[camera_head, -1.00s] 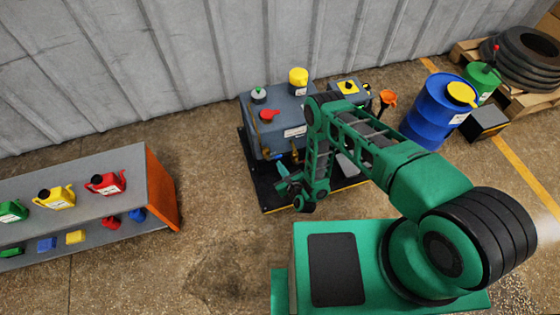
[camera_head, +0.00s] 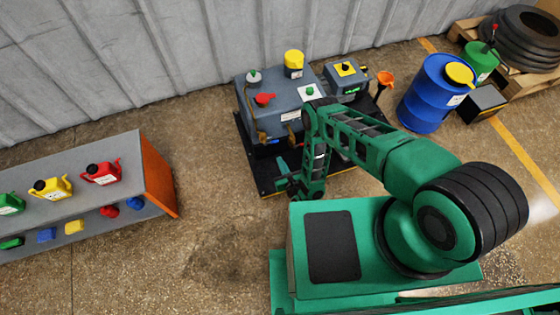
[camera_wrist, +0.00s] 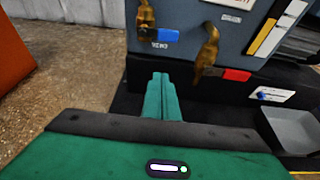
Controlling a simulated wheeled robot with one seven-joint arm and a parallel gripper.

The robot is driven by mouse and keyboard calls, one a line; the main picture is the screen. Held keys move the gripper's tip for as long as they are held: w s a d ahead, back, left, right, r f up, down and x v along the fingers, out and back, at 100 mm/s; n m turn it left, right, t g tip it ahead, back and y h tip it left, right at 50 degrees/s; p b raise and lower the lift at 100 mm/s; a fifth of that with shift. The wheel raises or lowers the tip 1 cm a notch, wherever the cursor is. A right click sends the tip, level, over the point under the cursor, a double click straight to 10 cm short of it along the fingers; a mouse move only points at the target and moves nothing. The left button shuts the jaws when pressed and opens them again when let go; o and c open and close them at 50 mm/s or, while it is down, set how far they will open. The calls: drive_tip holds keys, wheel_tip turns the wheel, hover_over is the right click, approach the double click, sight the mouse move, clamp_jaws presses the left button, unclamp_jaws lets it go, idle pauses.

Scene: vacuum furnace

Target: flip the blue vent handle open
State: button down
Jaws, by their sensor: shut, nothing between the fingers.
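The blue vent handle (camera_wrist: 168,35) sits on a brass valve (camera_wrist: 146,16) at the upper left of the wrist view, on the front of the grey tank (camera_wrist: 225,30). It lies sideways, pointing right from the valve. My gripper (camera_wrist: 161,82) is shut and empty. Its fingertips show below the blue handle in the wrist view, apart from it. My gripper (camera_head: 281,165) also shows at the tank's front in the head view, partly hidden by my arm.
A second brass valve (camera_wrist: 208,48) with a red handle (camera_wrist: 237,75) is to the right. A grey tray (camera_wrist: 292,128) lies at right. A shelf (camera_head: 138,150) with coloured cans stands left, a blue drum (camera_head: 425,98) right. Floor between shelf and tank is clear.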

sight(271, 142)
drive_tip(key=w+a+r, duration=0.1)
drive_tip(key=w+a, duration=0.1)
drive_tip(key=w, duration=0.5)
drive_tip(key=shift+r, duration=0.25)
idle(0.4)
idle(0.3)
